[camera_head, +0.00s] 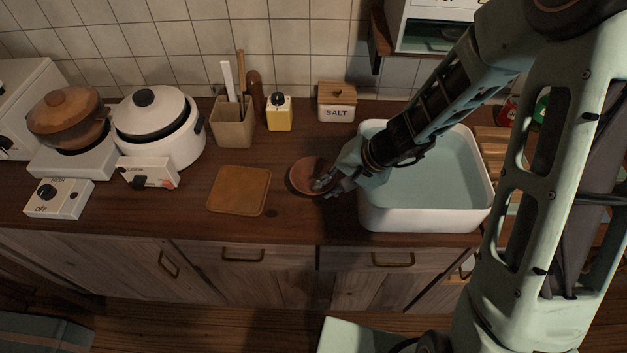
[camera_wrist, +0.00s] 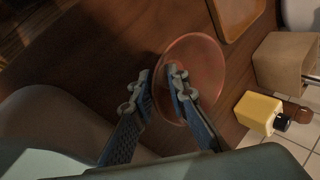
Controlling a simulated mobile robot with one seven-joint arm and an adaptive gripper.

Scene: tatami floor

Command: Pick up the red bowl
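The red bowl (camera_head: 304,174) sits on the wooden counter, between the cutting board and the white basin. In the wrist view the bowl (camera_wrist: 207,62) looks translucent reddish and lies right of centre. My gripper (camera_head: 326,184) is at the bowl's right side in the head view. In the wrist view my gripper (camera_wrist: 158,80) has its fingers apart, one over the inside of the bowl and one outside, with the rim between them. I see a gap between the fingers; contact with the rim is not clear.
A white basin (camera_head: 374,215) stands close right of the bowl, under my arm. A cutting board (camera_head: 240,190) lies to the left. A salt box (camera_head: 337,112), yellow bottle (camera_head: 280,115) and utensil holder (camera_head: 232,132) stand behind. The counter's front edge is near.

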